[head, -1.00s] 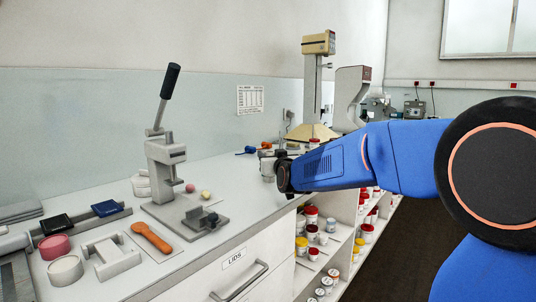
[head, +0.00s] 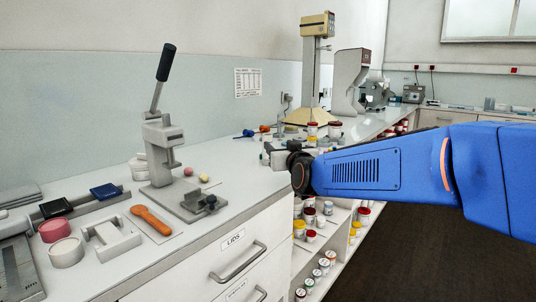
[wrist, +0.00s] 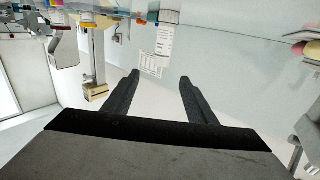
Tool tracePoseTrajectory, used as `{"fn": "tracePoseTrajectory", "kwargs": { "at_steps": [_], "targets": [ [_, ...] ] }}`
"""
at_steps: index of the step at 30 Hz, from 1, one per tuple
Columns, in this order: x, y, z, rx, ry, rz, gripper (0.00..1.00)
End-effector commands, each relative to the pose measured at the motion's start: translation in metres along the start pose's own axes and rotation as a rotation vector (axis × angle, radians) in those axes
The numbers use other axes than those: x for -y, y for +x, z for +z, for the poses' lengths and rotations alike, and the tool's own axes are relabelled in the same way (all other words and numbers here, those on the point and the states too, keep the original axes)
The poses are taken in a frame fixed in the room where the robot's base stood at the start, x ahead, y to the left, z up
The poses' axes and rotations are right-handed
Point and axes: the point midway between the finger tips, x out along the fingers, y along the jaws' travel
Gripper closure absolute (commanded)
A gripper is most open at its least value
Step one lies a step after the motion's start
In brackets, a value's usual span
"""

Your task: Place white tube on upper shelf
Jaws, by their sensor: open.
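My gripper (wrist: 160,78) is open in the wrist view, with nothing between its fingers. In the head view it is at the end of my blue arm, above the bench's front edge, mostly hidden by my wrist. Several small containers, many white with coloured lids, stand on the open shelves (head: 336,249) under the bench, right of the drawers. Some red-lidded jars (head: 334,130) stand on the bench top beyond my gripper. My arm hides part of the shelves.
A lever press (head: 165,160) stands on the bench, with an orange-handled tool (head: 150,219) in front of it. White drawers (head: 240,262) front the bench. A tall beige-topped device (head: 318,65) stands farther back. The dark floor (head: 425,255) at the right is clear.

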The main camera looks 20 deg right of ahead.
Motion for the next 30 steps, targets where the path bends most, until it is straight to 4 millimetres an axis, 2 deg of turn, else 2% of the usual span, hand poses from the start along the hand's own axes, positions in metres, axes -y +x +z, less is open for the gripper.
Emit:
{"fn": "tracePoseTrajectory", "kwargs": {
  "at_steps": [21, 25, 30],
  "targets": [
    [0.000, 0.101, 0.002, 0.001, -0.001, 0.000, 0.48],
    [0.000, 0.114, 0.001, 0.001, 0.000, 0.000, 0.48],
    [0.001, 0.120, 0.001, 0.000, 0.000, 0.000, 0.48]
  ]
}}
